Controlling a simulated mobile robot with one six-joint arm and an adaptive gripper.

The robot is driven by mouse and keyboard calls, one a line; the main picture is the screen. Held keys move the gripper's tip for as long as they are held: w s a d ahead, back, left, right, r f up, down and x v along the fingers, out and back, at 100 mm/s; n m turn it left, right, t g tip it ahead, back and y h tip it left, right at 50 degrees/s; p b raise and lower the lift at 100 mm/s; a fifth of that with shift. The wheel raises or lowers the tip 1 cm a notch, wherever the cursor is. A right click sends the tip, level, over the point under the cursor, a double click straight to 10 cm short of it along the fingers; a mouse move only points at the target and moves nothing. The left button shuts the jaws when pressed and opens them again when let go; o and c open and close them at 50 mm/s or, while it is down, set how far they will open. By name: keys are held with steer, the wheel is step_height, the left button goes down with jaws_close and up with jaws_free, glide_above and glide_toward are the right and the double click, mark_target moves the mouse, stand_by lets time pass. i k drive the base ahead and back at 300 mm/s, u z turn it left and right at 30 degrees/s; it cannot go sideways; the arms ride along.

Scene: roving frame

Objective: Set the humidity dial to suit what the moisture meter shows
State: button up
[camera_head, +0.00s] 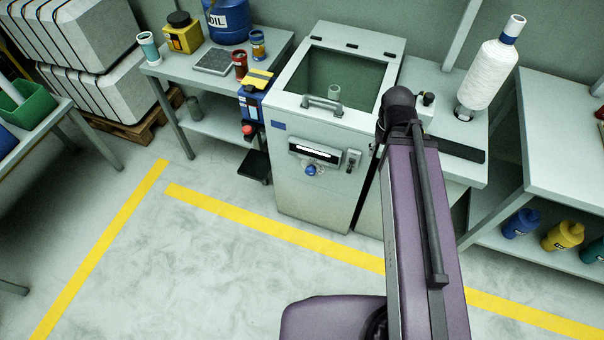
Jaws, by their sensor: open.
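A grey cabinet (289,185) with a dark green glass window in its sloped top stands at the centre. On its front is a black panel (297,147) with a pale strip, too small to read. Just below it is a small blue round knob (310,170), which may be the humidity dial; its setting cannot be made out. I cannot tell for certain which thing is the moisture meter. My purple arm rises in front, right of the panel, ending in view at a dark joint. My gripper is not in view.
A handle (322,106) sticks out at the window's front edge, and a small latch (352,160) sits right of the panel. A blue and yellow device (254,103) stands left of the cabinet. A white yarn cone (490,75) stands right. Yellow-lined floor in front is clear.

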mark_target(311, 171)
steer(key=u, duration=0.2)
steer(key=k, duration=1.25)
steer(key=z, duration=0.5)
steer(key=i, duration=1)
steer(key=z, duration=0.1)
